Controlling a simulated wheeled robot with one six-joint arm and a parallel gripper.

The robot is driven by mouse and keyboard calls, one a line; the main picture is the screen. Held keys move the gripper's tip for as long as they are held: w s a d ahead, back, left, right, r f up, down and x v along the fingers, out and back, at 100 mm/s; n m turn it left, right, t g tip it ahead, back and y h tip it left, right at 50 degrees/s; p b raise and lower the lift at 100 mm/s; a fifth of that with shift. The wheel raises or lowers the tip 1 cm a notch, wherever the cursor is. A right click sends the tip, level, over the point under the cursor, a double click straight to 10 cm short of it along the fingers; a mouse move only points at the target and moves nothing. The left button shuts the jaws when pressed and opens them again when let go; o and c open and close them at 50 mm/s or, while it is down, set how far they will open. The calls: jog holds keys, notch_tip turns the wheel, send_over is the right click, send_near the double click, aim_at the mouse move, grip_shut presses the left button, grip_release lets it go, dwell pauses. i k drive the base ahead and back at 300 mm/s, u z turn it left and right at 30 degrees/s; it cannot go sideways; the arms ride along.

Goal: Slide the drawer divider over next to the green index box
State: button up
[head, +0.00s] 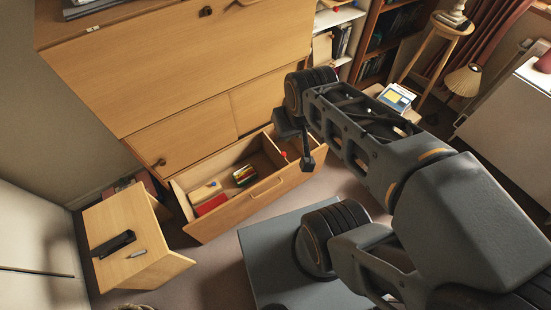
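The open drawer (236,214) sticks out from the bottom of the wooden bureau. A light wooden crosspiece that looks like the divider (271,151) stands inside it, right of the middle. A small box with green, yellow and red edges (244,176), which may be the green index box, lies left of it with a gap between. My gripper (298,143) hangs over the right part of the drawer, right of the crosspiece. It hides some of the drawer's right end. Whether its fingers touch anything, or are apart, is not clear.
A red item (210,205) and a small blue object (212,184) are in the drawer's left part. A low wooden stand (120,215) holding a black object is at left. A stool (442,45) and lamp (466,79) stand at back right. Carpet is open left of my base.

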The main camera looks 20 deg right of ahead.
aim_at(278, 157)
jog(key=k, duration=0.6)
jog(key=z, duration=0.55)
jog(key=i, duration=1.3)
jog(key=u, duration=0.8)
